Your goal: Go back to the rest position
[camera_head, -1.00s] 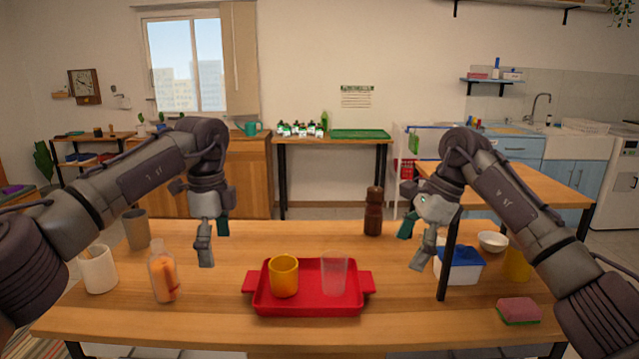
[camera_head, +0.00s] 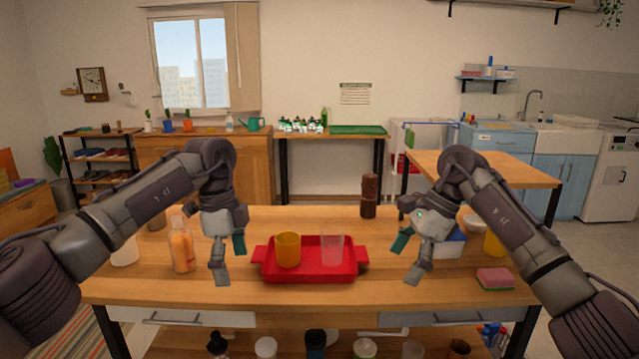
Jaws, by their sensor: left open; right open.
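My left gripper (camera_head: 230,262) is open and empty. In the head view it hangs just left of the red tray, with its fingers pointing down. My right gripper (camera_head: 404,258) is open and empty, to the right of the red tray, also pointing down. Both arms are bent with the elbows raised. The red tray (camera_head: 310,276) lies on the wooden table (camera_head: 330,302) between the grippers. A yellow cup (camera_head: 288,249) and a clear glass (camera_head: 332,250) stand in the tray. Neither gripper visibly holds anything.
A bottle with orange contents (camera_head: 182,250) and a white cup (camera_head: 125,252) stand at left, partly behind my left arm. A brown grinder (camera_head: 369,196) stands at the back. A sponge (camera_head: 494,279), a blue-lidded box (camera_head: 452,244) and a yellow cup (camera_head: 495,243) are at right.

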